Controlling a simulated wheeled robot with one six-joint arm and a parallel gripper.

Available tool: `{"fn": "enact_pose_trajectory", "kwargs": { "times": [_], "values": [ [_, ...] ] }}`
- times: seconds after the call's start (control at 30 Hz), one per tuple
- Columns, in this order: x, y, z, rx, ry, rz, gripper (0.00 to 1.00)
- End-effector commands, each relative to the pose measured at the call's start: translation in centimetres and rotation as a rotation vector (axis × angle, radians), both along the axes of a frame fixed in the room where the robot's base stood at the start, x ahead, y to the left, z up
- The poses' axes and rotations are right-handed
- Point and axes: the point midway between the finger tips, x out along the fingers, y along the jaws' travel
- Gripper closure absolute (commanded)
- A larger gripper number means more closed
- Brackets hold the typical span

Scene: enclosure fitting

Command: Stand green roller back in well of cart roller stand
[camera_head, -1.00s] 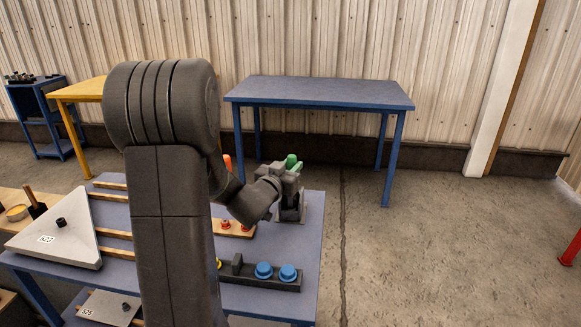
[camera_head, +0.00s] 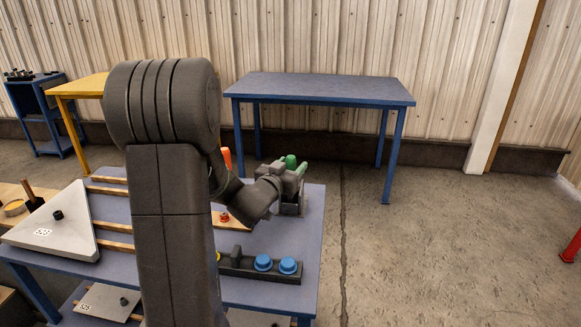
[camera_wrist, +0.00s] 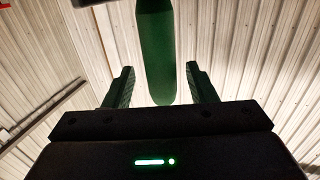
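The green roller (camera_wrist: 156,55) hangs down from the top edge of the wrist view, between the two fingers of my gripper (camera_wrist: 160,85). A narrow gap shows on each side of it, so my gripper is open around it without visible contact. In the head view green shows at my gripper (camera_head: 290,170), as two patches, one at its top and one to the right; I cannot tell which belongs to the roller. A dark grey stand (camera_head: 291,208) is below my gripper at the right of the blue work surface. Its well is hidden.
A black holder (camera_head: 240,268) with blue round caps (camera_head: 288,266) lies nearer. A triangular grey plate (camera_head: 60,232) lies at left. An orange upright piece (camera_head: 227,158) is partly behind my arm.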

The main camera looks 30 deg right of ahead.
Motion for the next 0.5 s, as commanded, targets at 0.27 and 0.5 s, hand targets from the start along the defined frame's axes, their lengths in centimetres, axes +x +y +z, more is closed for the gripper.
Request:
{"fn": "enact_pose_trajectory", "kwargs": {
  "times": [0.27, 0.5],
  "values": [
    [-0.7, 1.2, -0.1, 0.001, 0.001, 0.002, 0.49],
    [-2.9, 4.6, 0.0, 0.0, 0.0, 0.002, 0.49]
  ]
}}
